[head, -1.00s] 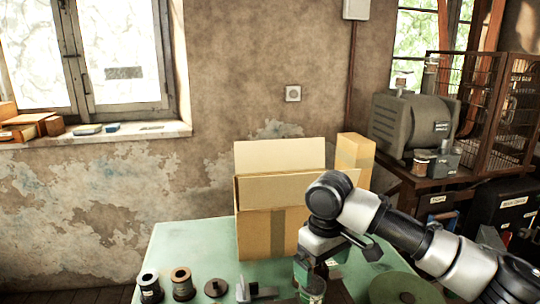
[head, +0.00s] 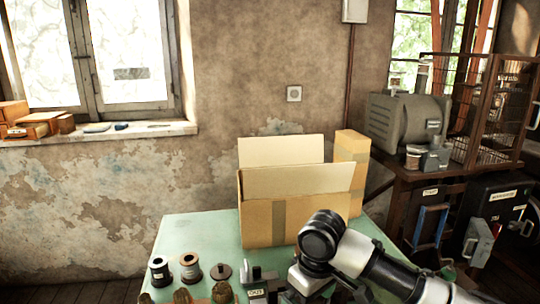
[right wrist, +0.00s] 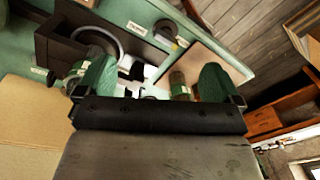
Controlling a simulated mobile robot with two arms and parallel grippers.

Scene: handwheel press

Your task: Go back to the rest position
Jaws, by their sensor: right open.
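My right arm comes in from the lower right in the head view, with its dark wrist joint (head: 322,236) in front of the cardboard box's lower right corner. Its gripper is mostly hidden or cut off at the bottom edge there. In the right wrist view the right gripper (right wrist: 152,82) is open, its two green-padded fingers wide apart with nothing held between them. Behind the fingers are a dark block, a ring shape and the green table edge. My left gripper is not in view. No press can be made out clearly.
An open cardboard box (head: 262,222) stands on the green table (head: 190,235), with a taller carton (head: 352,160) behind. Spools (head: 160,270) and small parts (head: 222,272) lie front left. A grey machine (head: 408,122) stands on a bench at right. The table's left rear is clear.

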